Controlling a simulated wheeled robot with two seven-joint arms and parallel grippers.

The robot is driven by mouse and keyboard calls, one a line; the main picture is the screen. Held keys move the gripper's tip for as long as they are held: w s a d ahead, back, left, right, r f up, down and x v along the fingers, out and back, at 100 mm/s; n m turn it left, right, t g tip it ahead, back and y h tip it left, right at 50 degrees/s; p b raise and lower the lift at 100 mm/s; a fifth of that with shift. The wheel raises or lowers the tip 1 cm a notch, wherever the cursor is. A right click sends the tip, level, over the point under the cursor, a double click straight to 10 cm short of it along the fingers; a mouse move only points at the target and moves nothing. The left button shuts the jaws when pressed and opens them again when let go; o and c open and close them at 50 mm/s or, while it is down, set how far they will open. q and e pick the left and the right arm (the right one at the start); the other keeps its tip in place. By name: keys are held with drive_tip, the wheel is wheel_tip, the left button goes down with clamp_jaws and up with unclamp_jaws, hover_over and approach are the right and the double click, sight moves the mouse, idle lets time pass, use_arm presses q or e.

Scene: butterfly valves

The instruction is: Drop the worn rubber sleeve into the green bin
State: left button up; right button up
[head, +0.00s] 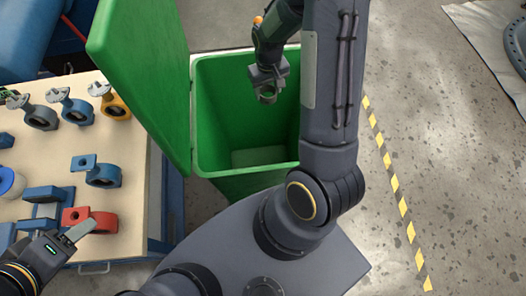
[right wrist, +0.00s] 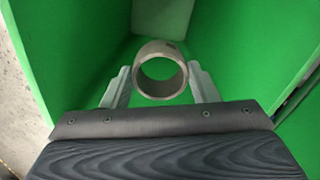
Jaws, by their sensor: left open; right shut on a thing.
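The worn rubber sleeve (right wrist: 160,48) is a grey-brown ring. It sits between the fingers of my right gripper (right wrist: 160,84), which is shut on it; its round opening faces the wrist camera. In the head view my right gripper (head: 267,88) is over the open mouth of the green bin (head: 225,110), holding the sleeve (head: 267,99) above the bin's floor. Green walls surround it in the right wrist view. My left gripper (head: 76,233) is open at the lower left, close to a red valve (head: 103,221); whether they touch is unclear.
The bin's green lid (head: 140,75) stands open on the left, beside the table. The wooden table (head: 130,190) carries several blue valves, a yellow-orange valve (head: 115,106) and a blue-and-white round item (head: 8,183).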

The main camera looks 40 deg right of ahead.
wheel_tip(320, 180, down, 3)
drive_tip(key=shift+r+b, duration=0.2)
drive_tip(key=shift+b, duration=0.4)
drive_tip(key=o, duration=1)
drive_tip(key=shift+o, duration=0.2)
drive_tip(key=shift+r, duration=0.1)
wheel_tip(320, 180, up, 8)
drive_tip(key=shift+f, duration=0.2)
